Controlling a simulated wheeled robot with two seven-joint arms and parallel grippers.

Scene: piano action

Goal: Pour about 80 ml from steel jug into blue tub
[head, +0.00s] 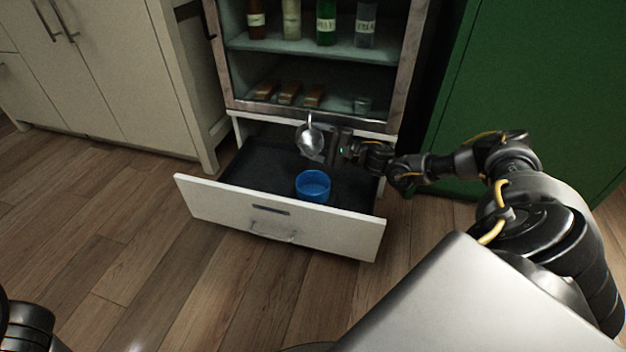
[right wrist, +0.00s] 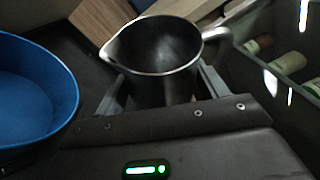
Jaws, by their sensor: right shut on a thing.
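The steel jug (head: 309,141) is held above the open drawer, over its back part. My right gripper (head: 328,146) is shut on it from the right. In the right wrist view the steel jug (right wrist: 156,50) sits between the two fingers, its spout towards the tub side and its handle on the far side. Its inside looks dark; I cannot make out a liquid level or its exact tilt. The blue tub (head: 313,193) stands upright in the drawer, nearer its front. The blue tub (right wrist: 40,95) also shows at the left in the wrist view, apart from the jug. My left gripper is out of view.
The white drawer (head: 220,204) is pulled out below a glass-fronted cabinet (head: 222,60) with bottles on its upper shelf. Wooden blocks (head: 288,93) and a small glass (head: 361,104) are on the lower shelf. The drawer's dark floor is clear left of the tub.

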